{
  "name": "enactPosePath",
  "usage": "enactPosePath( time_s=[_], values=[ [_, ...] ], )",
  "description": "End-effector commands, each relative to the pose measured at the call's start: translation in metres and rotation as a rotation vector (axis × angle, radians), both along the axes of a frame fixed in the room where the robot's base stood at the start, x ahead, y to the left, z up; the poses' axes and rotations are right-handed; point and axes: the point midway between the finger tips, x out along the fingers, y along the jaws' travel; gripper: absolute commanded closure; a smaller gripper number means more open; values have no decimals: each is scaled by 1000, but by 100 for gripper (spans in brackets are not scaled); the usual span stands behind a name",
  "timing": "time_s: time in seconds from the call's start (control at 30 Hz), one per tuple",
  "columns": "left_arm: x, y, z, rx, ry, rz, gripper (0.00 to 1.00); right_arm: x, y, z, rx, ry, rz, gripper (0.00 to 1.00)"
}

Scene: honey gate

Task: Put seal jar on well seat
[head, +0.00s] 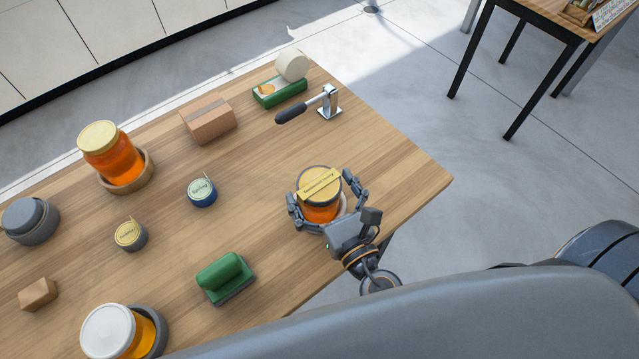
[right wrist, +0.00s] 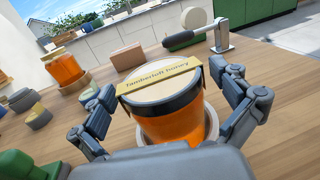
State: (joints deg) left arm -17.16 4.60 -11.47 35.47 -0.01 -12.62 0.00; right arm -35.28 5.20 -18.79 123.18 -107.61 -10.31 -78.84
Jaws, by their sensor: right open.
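A honey jar with a yellow seal strip across its pale lid (head: 319,185) stands upright near the table's right front edge. Its amber body and dark collar show in the right wrist view (right wrist: 172,122). A pale round seat (head: 343,206) shows around its base; the pale rim also shows in the right wrist view (right wrist: 212,122). My right gripper (head: 328,196) is open, its fingers on either side of the jar; in the right wrist view (right wrist: 170,105) gaps show between fingers and jar. Which seat is the well seat I cannot tell. My left gripper is not in view.
A lever clamp (head: 325,104) stands behind the jar. A yellow-lidded jar (head: 110,150) sits in a wooden ring, and a white-lidded jar (head: 118,332) in a grey one. A green block (head: 225,277), small tins (head: 202,190) and a cardboard box (head: 208,118) stand left.

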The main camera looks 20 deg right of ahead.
Motion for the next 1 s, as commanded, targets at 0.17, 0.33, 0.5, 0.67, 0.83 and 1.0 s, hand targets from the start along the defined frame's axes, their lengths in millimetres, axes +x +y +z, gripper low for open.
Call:
enactPosePath(
  time_s=[0.17,0.33,0.5,0.67,0.83,1.0],
  values=[
    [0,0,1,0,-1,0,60,-3,0,2,-1,1,1,0],
    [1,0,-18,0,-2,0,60,-32,-4,-4,-3,4,3,0],
    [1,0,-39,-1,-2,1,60,-70,-10,-5,-3,5,5,0],
    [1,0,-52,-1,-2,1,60,-99,-14,-2,-1,3,4,0],
    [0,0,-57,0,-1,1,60,-115,-17,0,0,2,1,0],
    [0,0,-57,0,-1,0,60,-119,-18,3,0,-1,0,0]
  ],
)
